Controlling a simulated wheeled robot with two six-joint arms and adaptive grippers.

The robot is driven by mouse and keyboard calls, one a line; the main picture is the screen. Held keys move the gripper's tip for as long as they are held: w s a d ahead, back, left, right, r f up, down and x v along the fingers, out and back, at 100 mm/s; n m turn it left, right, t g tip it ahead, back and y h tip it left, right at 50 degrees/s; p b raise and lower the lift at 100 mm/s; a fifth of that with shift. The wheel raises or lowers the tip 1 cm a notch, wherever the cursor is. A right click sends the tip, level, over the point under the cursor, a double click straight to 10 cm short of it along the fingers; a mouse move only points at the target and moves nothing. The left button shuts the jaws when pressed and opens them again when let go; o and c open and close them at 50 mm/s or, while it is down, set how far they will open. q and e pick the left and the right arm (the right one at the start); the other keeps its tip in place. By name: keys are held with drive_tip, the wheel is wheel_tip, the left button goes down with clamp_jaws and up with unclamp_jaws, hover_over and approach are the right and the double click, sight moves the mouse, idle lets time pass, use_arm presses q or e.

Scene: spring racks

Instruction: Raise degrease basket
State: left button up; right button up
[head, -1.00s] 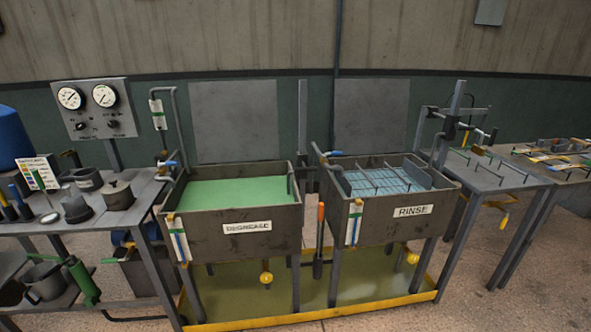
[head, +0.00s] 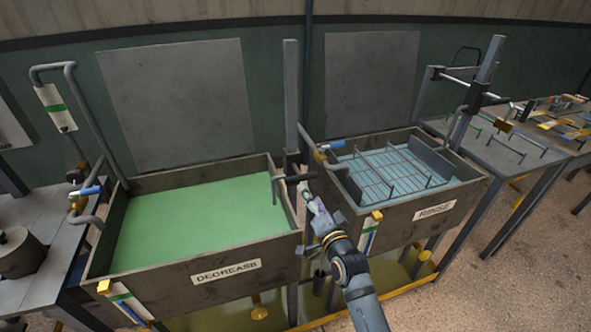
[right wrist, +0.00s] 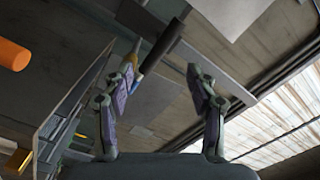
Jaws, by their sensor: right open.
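The degrease tank (head: 240,268) stands at the left of the head view, filled with opaque green liquid (head: 195,222). No basket shows in it; anything under the surface is hidden. A dark lift handle (head: 294,178) sticks out by the upright post (head: 291,100) between the tanks, with a thin hook-shaped rod (head: 274,189) at the tank's right wall. My right gripper (head: 308,192) is just right of and below the handle. In the right wrist view its fingers (right wrist: 162,82) are spread and empty, with a dark bar (right wrist: 162,45) beyond the tips, between them. My left gripper is not in view.
The rinse tank (head: 400,230) stands at the right with a wire basket (head: 395,170) in blue liquid. Pipes and a blue-handled valve (head: 88,190) rise at the degrease tank's left. An orange cylinder (right wrist: 12,55) shows in the right wrist view.

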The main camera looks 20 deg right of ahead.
sight(300, 174)
drive_tip(key=w, duration=0.3)
drive_tip(key=shift+w+r+p, duration=0.25)
drive_tip(key=shift+w+p, duration=0.15)
drive_tip(key=w, duration=0.5)
drive_tip(key=shift+w+a+f, duration=0.1)
drive_tip(key=shift+a+f, duration=0.05)
drive_tip(key=shift+f, duration=0.1)
drive_tip(key=shift+w, duration=0.6)
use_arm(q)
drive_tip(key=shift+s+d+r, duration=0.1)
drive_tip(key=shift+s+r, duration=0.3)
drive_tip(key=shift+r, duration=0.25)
use_arm(e)
clamp_jaws()
